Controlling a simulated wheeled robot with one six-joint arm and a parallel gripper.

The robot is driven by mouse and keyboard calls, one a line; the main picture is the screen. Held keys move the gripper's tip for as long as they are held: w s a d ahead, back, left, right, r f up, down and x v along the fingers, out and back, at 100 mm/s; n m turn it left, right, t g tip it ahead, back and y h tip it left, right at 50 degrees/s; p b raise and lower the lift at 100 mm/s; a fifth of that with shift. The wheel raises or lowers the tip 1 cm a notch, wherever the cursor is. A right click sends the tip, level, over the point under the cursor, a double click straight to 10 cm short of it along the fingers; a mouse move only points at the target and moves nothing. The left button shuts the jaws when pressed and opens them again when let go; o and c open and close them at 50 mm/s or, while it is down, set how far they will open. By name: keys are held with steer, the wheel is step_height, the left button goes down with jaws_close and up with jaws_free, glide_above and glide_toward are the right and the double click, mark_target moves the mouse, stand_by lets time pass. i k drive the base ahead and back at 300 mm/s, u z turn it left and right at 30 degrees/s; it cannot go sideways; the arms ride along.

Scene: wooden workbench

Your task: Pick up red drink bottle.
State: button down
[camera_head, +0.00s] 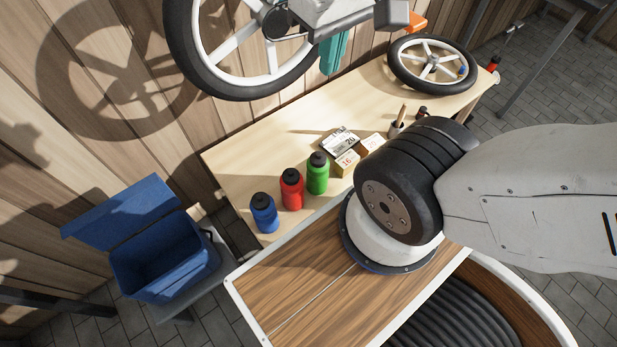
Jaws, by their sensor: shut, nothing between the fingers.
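The red drink bottle (291,190) stands upright on the pale wooden workbench (240,165), near its left end. It has a black cap. It stands between a blue bottle (264,214) on its left and a green bottle (317,175) on its right, close to both. My gripper is not in view. Only the base and a grey link of my arm show at the right, and the link runs out of the right edge.
Small boxes (346,164) and a cup (396,130) stand right of the bottles. A wheel (432,64) lies at the bench's far end. Another wheel (243,50) hangs above the bench's back. A blue open-lidded box (165,265) stands at the left. The bench behind the bottles is clear.

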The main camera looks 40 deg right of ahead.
mark_target(291, 181)
steer(key=z, duration=1.5)
steer(key=k, duration=1.2)
steer(key=u, duration=0.35)
